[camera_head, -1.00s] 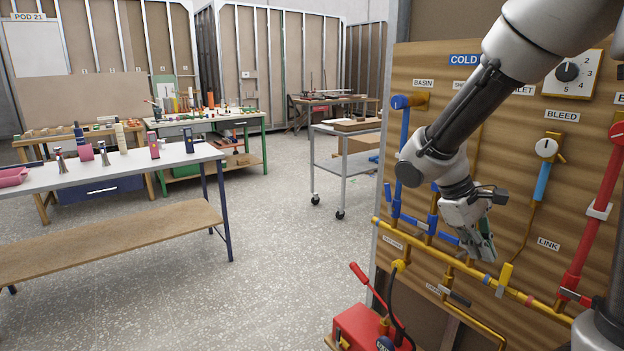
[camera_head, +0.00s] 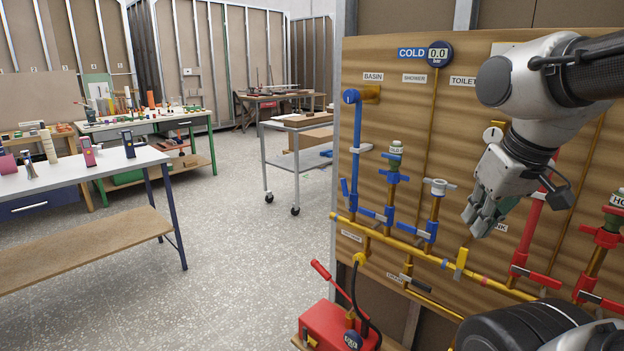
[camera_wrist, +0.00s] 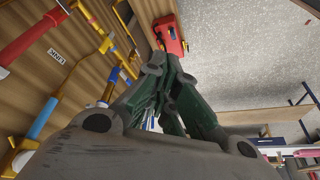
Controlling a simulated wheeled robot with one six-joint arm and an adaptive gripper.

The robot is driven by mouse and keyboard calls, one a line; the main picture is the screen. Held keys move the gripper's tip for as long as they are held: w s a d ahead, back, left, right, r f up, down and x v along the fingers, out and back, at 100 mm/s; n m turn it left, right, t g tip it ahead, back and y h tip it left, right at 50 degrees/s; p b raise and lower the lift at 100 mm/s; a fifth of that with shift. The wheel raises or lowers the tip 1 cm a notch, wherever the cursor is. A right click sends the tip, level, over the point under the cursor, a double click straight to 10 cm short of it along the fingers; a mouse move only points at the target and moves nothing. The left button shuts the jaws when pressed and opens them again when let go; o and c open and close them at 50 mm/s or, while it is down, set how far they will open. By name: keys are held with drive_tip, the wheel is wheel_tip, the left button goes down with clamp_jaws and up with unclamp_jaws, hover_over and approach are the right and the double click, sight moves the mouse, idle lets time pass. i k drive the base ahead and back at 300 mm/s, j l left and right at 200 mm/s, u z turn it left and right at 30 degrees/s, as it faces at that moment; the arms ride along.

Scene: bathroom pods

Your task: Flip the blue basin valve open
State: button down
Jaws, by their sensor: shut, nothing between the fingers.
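The blue basin pipe (camera_head: 356,150) runs down the left of the wooden panel under the BASIN label (camera_head: 373,77). A slim blue lever (camera_head: 345,187) stands nearly upright by its lower end. A blue and grey handle (camera_head: 371,214) points right, crosswise to the pipe, just above the yellow manifold. I cannot tell for certain which of these is the basin valve's handle. My gripper (camera_head: 474,224) is shut and empty, well to the right of the basin pipe and apart from it. Its closed fingers (camera_wrist: 166,85) fill the middle of the wrist view.
A yellow manifold pipe (camera_head: 400,246) crosses below, with a yellow lever (camera_head: 461,263). Open floor lies left of the panel.

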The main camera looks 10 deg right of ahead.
sight(343, 181)
drive_tip(key=i+j, duration=0.5)
drive_tip(key=j, duration=0.2)
drive_tip(key=i+j, duration=0.25)
drive_tip(key=j+z, duration=0.05)
drive_tip(key=j, duration=0.05)
